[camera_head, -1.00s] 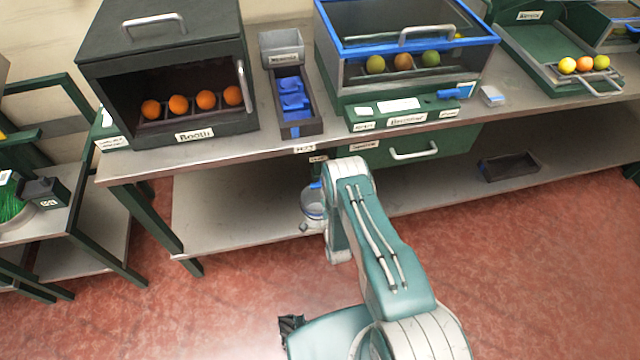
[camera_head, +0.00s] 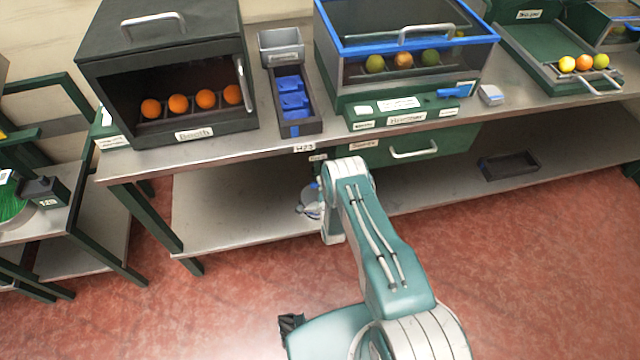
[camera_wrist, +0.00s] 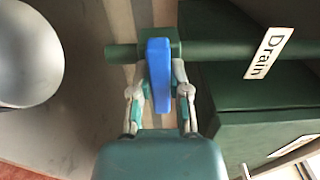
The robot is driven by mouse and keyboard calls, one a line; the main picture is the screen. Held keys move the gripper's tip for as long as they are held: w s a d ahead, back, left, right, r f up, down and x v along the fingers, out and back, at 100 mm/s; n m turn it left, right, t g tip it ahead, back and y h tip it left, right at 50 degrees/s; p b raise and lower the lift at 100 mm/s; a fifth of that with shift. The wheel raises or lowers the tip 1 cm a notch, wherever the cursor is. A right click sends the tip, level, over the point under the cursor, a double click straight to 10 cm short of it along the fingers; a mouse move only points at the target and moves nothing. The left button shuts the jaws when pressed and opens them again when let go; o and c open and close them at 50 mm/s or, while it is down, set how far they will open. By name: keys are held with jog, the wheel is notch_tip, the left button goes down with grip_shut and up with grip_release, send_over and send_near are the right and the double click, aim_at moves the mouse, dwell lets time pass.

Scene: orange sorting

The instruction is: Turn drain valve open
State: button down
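In the wrist view the drain valve's blue lever (camera_wrist: 158,75) stands between the two fingers of my gripper (camera_wrist: 161,82). The valve sits on a dark green pipe (camera_wrist: 222,50) that crosses the view. A white label (camera_wrist: 269,52) on the pipe reads "Drain". In the head view my forearm hides the valve and my gripper, under the bench front.
A pale round vessel (camera_wrist: 28,55) stands left of the valve in the wrist view, and it shows on the lower shelf in the head view (camera_head: 308,203). Above are the bench edge, a green drawer (camera_head: 413,148) and a booth (camera_head: 180,140) with oranges. A dark tray (camera_head: 509,165) lies on the lower shelf.

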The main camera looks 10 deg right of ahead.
jog(key=shift+f+n, duration=0.15)
jog(key=shift+n, duration=0.15)
jog(key=n, duration=0.4)
jog(key=shift+s, duration=0.1)
jog(key=n, duration=0.4)
jog(key=shift+f+n, duration=0.1)
jog(key=shift+n, duration=0.3)
jog(key=n, duration=0.4)
jog(key=shift+n, duration=0.3)
jog(key=shift+s+n, duration=0.1)
jog(key=shift+n, duration=1.8)
jog(key=c, duration=0.7)
grip_release()
jog(key=shift+f, duration=0.1)
jog(key=shift+o, duration=0.5)
jog(key=shift+r, duration=0.2)
